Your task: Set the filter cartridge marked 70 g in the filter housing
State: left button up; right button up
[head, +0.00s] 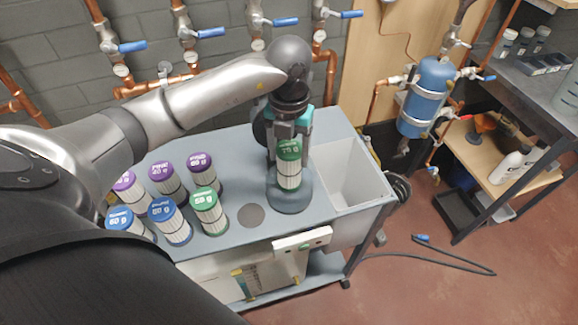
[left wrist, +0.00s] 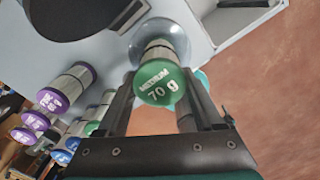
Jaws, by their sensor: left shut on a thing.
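The green-capped filter cartridge marked 70 g (head: 289,166) is upright at the right part of the cart top. Its cap reads "MEDIUM 70 g" in the left wrist view (left wrist: 157,84). My left gripper (head: 287,140) is shut on it from above, with a finger on each side (left wrist: 155,95). A round grey-blue base, seemingly the filter housing (head: 290,201), is directly beneath the cartridge and also shows in the left wrist view (left wrist: 172,30). I cannot tell whether the cartridge's lower end is inside it or just above. My right gripper is out of view.
A dark disc (head: 251,216) lies between. An open bin (head: 350,175) is at right.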

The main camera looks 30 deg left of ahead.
pick_arm(q)
jog(key=shift+f, duration=2.2)
jog(key=shift+b, duration=0.3)
jog(key=shift+f, duration=0.2)
jog(key=o, duration=1.5)
jog(key=shift+r, duration=0.1)
notch_tip(320, 180, up, 12)
jog(key=shift+r+p, duration=0.15)
jog(key=shift+p, duration=0.6)
